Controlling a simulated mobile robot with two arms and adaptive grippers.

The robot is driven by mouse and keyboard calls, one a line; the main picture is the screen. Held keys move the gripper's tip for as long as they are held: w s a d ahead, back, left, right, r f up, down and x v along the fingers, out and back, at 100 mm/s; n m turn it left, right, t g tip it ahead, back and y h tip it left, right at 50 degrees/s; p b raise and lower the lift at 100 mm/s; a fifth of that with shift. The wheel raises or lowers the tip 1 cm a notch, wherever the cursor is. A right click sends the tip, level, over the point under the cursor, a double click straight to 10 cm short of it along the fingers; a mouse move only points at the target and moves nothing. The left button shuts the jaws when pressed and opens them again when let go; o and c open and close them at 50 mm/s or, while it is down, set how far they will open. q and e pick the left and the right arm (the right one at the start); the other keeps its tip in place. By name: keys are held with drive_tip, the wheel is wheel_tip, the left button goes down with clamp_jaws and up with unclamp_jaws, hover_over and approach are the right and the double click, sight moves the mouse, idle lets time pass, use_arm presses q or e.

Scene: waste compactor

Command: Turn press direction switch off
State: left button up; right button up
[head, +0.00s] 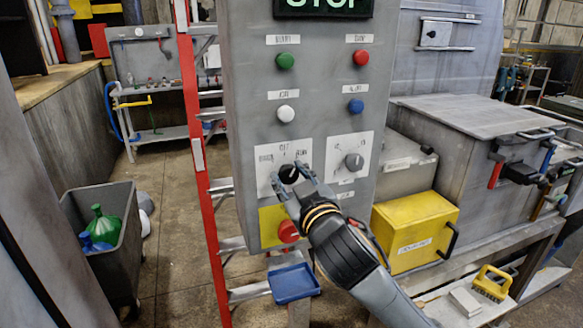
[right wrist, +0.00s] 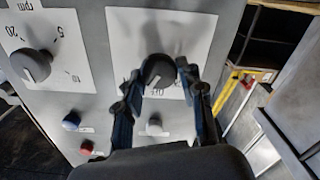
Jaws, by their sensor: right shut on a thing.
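The press direction switch is a dark rotary knob (head: 288,173) on a white label plate (head: 265,157) at the lower left of the grey control panel (head: 322,110). It also shows in the right wrist view (right wrist: 158,70), with a light pointer mark on its face. The plate's lettering is only partly readable. My right gripper (head: 290,177) reaches up from the lower right and is shut on the knob, with one finger on each side, as the right wrist view (right wrist: 161,75) shows. My left gripper is not in view.
A second grey dial (head: 354,161) sits to the right on the panel. Green (head: 285,61), red (head: 361,57), white (head: 286,113) and blue (head: 356,106) buttons are above. A red knob (head: 288,231) on yellow is just below. A red ladder (head: 200,150) stands left of the panel.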

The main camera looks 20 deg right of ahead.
drive_tip(key=n+p, duration=0.3)
drive_tip(key=n, duration=0.1)
drive_tip(key=shift+n, duration=0.3)
drive_tip(key=shift+n+p, duration=0.4)
drive_tip(key=shift+n, duration=0.1)
drive_tip(key=shift+f, duration=0.1)
drive_tip(key=o, duration=1.1)
drive_tip(key=shift+o, duration=0.2)
drive_tip(key=shift+s, duration=0.1)
drive_tip(key=s, duration=0.7)
